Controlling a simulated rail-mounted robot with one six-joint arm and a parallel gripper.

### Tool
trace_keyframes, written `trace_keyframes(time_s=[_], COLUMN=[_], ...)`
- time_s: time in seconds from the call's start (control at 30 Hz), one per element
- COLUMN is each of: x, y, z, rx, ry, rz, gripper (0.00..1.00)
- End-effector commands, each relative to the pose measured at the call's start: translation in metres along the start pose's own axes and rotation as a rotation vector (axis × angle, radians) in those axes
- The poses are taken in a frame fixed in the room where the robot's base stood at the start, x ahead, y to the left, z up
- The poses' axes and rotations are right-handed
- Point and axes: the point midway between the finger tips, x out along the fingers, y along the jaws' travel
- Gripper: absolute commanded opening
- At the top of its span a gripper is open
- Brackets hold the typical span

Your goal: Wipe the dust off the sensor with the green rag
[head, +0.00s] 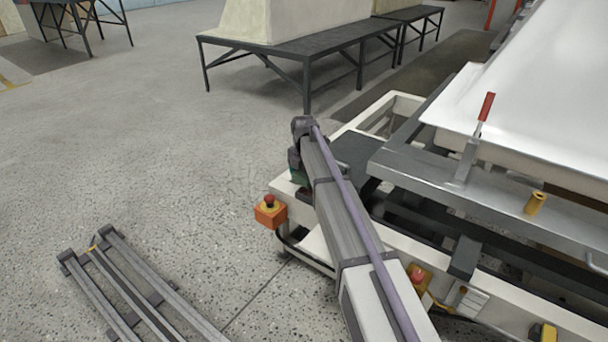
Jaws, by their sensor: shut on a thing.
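My arm reaches out from the bottom of the head view, and its end points down over the near-left corner of the white machine frame. My gripper (296,162) is partly hidden behind the arm. It is shut on the green rag (299,177), of which only a small dark green patch shows. The rag is close to the frame corner; I cannot tell whether it touches anything. I cannot make out the sensor or any dust; the arm covers part of that corner.
A red-handled clamp (486,107) and white tub shell (540,90) are right. Grey rails (130,290) lie lower left. Open floor (130,150) is left.

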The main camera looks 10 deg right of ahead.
Motion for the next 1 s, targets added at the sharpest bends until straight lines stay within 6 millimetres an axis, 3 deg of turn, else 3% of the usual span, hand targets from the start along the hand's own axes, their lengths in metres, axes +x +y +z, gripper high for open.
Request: trace_keyframes(time_s=[0.03,0.2,0.5,0.8,1.0], x=[-0.014,-0.032,-0.03,-0.062,-0.059], y=[0.0,0.0,0.0,0.0,0.0], z=[0.0,0.0,0.0,0.0,0.0], rx=[0.0,0.0,0.0,0.0,0.0], ry=[0.0,0.0,0.0,0.0,0.0], rz=[0.0,0.0,0.0,0.0,0.0], gripper=[0.53,0.53,0.53,0.53,0.53])
